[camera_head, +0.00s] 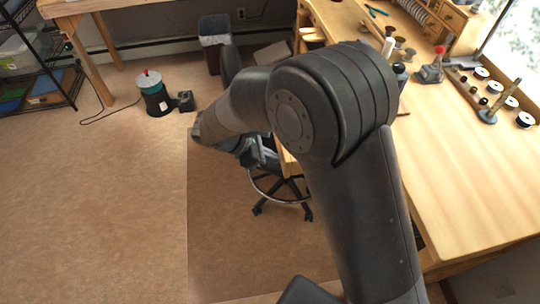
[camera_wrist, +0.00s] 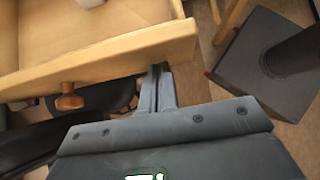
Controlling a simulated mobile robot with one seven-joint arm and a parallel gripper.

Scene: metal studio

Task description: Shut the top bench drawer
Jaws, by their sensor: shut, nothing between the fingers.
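The wooden bench drawer (camera_wrist: 95,60) fills the upper left of the wrist view. It stands open, and its pale inside shows behind the front panel. A round wooden knob (camera_wrist: 70,102) sticks out from the front. My gripper (camera_wrist: 162,76) is shut and empty, its fingertips at the outer face of the drawer front, right of the knob. I cannot tell whether they touch it. In the head view the wooden bench (camera_head: 470,160) is on the right, and my arm hides most of its drawer side.
A wheeled stool (camera_head: 282,190) stands on the floor beside the bench, partly behind my arm. Tools and spools lie on the bench top. A teal and black canister (camera_head: 154,95) stands on the floor at the left. The floor at the lower left is clear.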

